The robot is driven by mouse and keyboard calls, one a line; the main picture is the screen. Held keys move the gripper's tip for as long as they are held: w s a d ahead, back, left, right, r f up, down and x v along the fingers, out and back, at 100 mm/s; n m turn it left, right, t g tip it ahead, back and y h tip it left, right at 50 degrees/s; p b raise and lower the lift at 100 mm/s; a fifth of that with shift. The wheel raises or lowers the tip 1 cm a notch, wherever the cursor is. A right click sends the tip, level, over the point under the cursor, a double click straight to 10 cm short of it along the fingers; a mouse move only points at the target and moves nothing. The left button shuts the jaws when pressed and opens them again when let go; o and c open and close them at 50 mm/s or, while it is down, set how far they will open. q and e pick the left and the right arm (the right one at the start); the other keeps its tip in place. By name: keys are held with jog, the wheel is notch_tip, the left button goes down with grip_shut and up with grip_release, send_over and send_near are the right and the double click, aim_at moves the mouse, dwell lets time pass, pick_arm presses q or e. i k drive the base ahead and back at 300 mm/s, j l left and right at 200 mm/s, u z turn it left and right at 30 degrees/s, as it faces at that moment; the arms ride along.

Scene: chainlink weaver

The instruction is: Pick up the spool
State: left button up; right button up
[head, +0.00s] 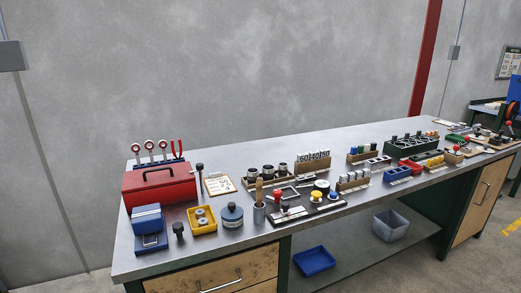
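A long grey-topped workbench (210,242) runs from the left foreground to the far right. I cannot tell for sure which item is the spool. Neither of my grippers is in view.
Racks and small trays fill the right. A blue bin (314,261) and grey bin (391,226) sit on the lower shelf.

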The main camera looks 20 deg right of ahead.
aim_at(484, 132)
jog(key=i+l+z, duration=0.15)
jog(key=l+z, duration=0.3)
jog(key=i+l+z, duration=0.2)
jog(key=l+z, duration=0.2)
jog(key=i+l+z, duration=0.25)
jog(key=z, duration=0.2)
jog(key=i+l+z, duration=0.2)
jog(key=z, duration=0.2)
jog(key=i+l+z, duration=0.2)
jog(key=i+z, duration=0.2)
jog(key=i, duration=0.25)
jog(key=i+z, duration=0.35)
jog(key=i, duration=0.35)
jog(key=i+z, duration=0.15)
jog(key=i, duration=0.65)
jog(key=i+j+z, duration=0.1)
jog(key=i, duration=0.7)
jog(key=i+u, duration=0.25)
jog(key=i, duration=0.25)
jog(key=i+l+u, duration=0.25)
jog(key=i, duration=0.25)
jog(key=i+j+u, duration=0.1)
jog(key=i+u, duration=0.2)
jog(key=u, duration=0.2)
jog(key=i+u, duration=0.3)
jog(key=u, duration=0.15)
jog(key=i+l+u, duration=0.1)
jog(key=i+u, duration=0.2)
jog(key=u, duration=0.2)
